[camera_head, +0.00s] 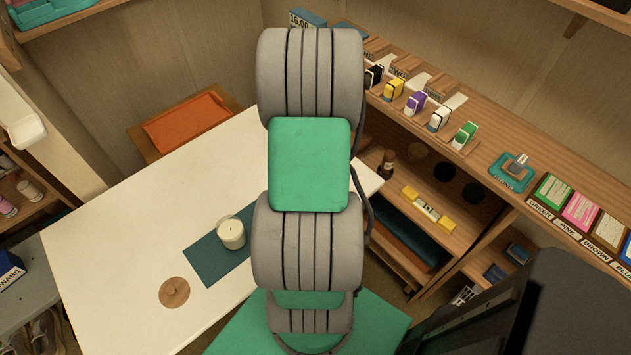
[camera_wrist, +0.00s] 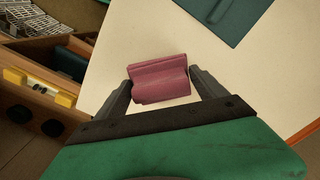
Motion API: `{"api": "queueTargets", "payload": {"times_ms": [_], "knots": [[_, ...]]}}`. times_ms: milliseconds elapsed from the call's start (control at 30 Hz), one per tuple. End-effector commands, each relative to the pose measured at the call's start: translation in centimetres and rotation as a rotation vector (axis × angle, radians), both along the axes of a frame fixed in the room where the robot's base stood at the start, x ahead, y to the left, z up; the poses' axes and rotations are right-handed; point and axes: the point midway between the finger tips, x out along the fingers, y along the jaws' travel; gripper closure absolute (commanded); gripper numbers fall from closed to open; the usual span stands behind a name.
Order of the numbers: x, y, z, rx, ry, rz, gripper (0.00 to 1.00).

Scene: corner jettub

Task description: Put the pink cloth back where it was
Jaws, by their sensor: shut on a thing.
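In the wrist view, the pink cloth (camera_wrist: 159,80), a folded mauve-pink bundle, sits between the two fingers of my gripper (camera_wrist: 160,84). My gripper is shut on it. White tabletop shows beneath and around the cloth; I cannot tell the height between them. In the head view, my arm hides the gripper and the cloth. A pink card (camera_head: 580,207) lies on the right shelf top above a label reading PINK, between a green card (camera_head: 552,191) and a brown card (camera_head: 608,230).
The white table (camera_head: 120,250) bears a candle (camera_head: 231,233) on a teal mat (camera_head: 205,262) and a round wooden lid (camera_head: 174,292). The wooden shelf (camera_head: 500,145) on the right holds several coloured blocks. A yellow level (camera_head: 428,209) lies on its lower shelf.

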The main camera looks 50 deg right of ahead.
Motion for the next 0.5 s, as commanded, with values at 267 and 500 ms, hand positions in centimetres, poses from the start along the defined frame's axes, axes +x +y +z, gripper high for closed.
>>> {"api": "queueTargets", "payload": {"times_ms": [267,500], "knots": [[-0.1,0.2,-2.5,0.003,0.002,0.000,0.51],[-0.1,0.2,-3.0,0.003,0.002,0.001,0.51]]}}
